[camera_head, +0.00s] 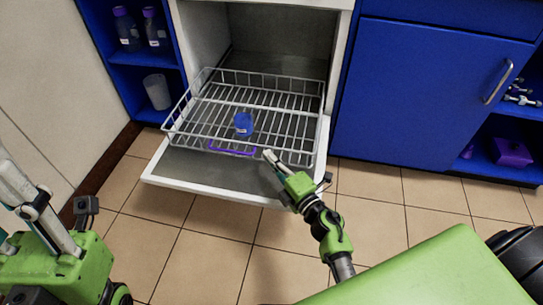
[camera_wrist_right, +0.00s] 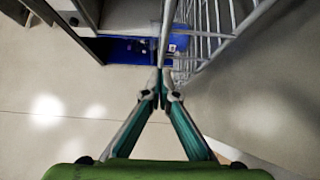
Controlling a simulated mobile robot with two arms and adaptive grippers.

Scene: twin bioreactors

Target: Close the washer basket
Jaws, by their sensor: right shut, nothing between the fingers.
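The washer basket (camera_head: 205,115) is a silver wire rack pulled out of the washer over its lowered door (camera_head: 190,175). It has a purple handle (camera_head: 232,152) on its front. A blue-capped bottle (camera_head: 243,124) stands in the basket. My right gripper (camera_head: 268,154) is at the basket's front, just right of the handle, with its fingers shut and empty. In the right wrist view its fingertips (camera_wrist_right: 161,78) meet close to the basket's wires (camera_wrist_right: 215,35); contact cannot be told. My left gripper is not clearly in view; only green and grey parts of my body show at the lower left.
The washer cavity (camera_head: 280,50) is open behind the basket. Blue shelves at the left hold dark bottles (camera_head: 128,30) and a clear beaker (camera_head: 157,92). A closed blue cabinet (camera_head: 425,95) stands at the right. The tiled floor (camera_head: 205,240) in front is clear.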

